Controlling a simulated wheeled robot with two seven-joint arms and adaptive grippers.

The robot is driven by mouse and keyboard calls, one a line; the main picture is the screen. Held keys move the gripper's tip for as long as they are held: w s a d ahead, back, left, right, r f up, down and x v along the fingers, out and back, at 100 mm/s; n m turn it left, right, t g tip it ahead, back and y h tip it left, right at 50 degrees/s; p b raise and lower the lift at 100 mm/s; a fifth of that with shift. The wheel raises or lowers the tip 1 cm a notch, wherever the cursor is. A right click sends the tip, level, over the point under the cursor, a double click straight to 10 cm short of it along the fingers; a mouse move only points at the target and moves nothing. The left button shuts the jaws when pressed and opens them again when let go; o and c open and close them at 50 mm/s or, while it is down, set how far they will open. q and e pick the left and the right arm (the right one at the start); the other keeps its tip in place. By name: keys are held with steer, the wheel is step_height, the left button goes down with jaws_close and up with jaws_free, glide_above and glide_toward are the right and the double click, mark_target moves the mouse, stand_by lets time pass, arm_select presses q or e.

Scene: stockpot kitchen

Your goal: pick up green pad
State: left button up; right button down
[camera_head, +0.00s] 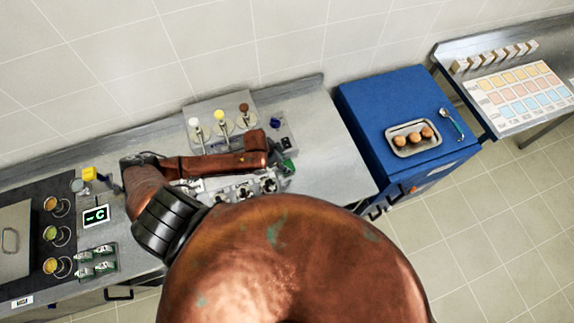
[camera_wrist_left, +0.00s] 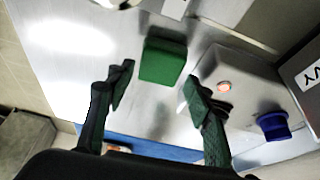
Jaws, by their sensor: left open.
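The green pad (camera_wrist_left: 163,60) is a small green block on the steel counter in the left wrist view. My left gripper (camera_wrist_left: 159,76) is open, its two dark fingers spread on either side of the pad's near end with visible gaps. The fingers do not appear to touch it. In the head view my left gripper (camera_head: 286,164) is at the end of the copper arm, over the counter. A patch of green shows there, but I cannot tell pad from finger. My right gripper is not in view.
A grey box with a blue knob (camera_wrist_left: 273,125) stands right of the pad in the wrist view. In the head view, a blue cabinet (camera_head: 375,96) bears a tray (camera_head: 396,150) of round brown items. Dispensers (camera_head: 221,116) stand behind the arm.

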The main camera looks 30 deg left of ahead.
arm_select(q)
steer(key=shift+x, duration=0.8)
steer(key=shift+w+f, duration=0.1)
steer(key=shift+f, duration=0.2)
steer(key=shift+d+f, duration=0.1)
steer(key=shift+f, duration=0.05)
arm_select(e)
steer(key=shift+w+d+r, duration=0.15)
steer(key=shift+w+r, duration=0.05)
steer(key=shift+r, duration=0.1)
arm_select(q)
steer(key=shift+c, duration=0.4)
steer(key=c, duration=0.5)
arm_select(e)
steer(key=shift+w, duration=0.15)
